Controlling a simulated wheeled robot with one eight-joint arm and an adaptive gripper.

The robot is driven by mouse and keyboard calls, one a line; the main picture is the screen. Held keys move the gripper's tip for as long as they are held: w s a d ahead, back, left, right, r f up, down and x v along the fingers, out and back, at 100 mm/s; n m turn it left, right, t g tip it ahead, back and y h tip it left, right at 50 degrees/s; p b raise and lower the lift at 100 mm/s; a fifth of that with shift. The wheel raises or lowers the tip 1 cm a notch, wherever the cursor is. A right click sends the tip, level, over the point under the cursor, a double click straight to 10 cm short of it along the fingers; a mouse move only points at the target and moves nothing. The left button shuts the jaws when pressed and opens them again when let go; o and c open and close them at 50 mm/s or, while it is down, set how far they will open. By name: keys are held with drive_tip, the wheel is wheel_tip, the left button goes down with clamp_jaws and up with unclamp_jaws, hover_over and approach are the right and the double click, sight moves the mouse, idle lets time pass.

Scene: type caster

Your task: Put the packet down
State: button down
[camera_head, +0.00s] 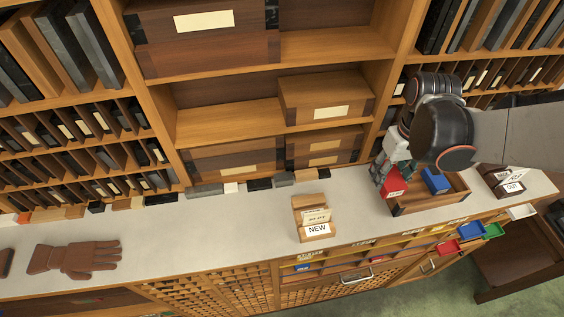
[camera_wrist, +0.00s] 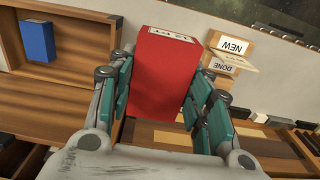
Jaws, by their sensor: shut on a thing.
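A red packet (camera_wrist: 164,75) with a white printed label on its end is between the teal finger pads of my gripper (camera_wrist: 160,95) in the wrist view. My gripper is shut on it. In the head view the red packet (camera_head: 394,184) shows at the left part of a wooden tray (camera_head: 430,203), below my gripper (camera_head: 385,172). I cannot tell whether the packet touches the tray floor. A blue packet (camera_head: 436,181) lies in the tray to the right of the red one; it also shows at the upper left in the wrist view (camera_wrist: 37,40).
A wooden card holder marked NEW (camera_head: 312,219) stands left of the tray. A holder marked OUT (camera_head: 508,184) stands to its right. A brown glove (camera_head: 75,258) lies at the left of the grey counter (camera_head: 200,235). Shelves with wooden boxes (camera_head: 325,95) rise behind.

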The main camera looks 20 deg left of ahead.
sight(366, 218)
drive_tip(key=shift+w, duration=0.35)
drive_tip(key=shift+s+f, duration=0.15)
drive_tip(key=shift+f, duration=0.05)
wheel_tip(366, 218, down, 20)
drive_tip(key=b, duration=1)
drive_tip(key=shift+r+b, duration=0.1)
drive_tip(key=shift+b, duration=0.25)
drive_tip(key=shift+r, duration=0.15)
drive_tip(key=shift+s, duration=0.1)
drive_tip(key=c, duration=0.8)
unclamp_jaws()
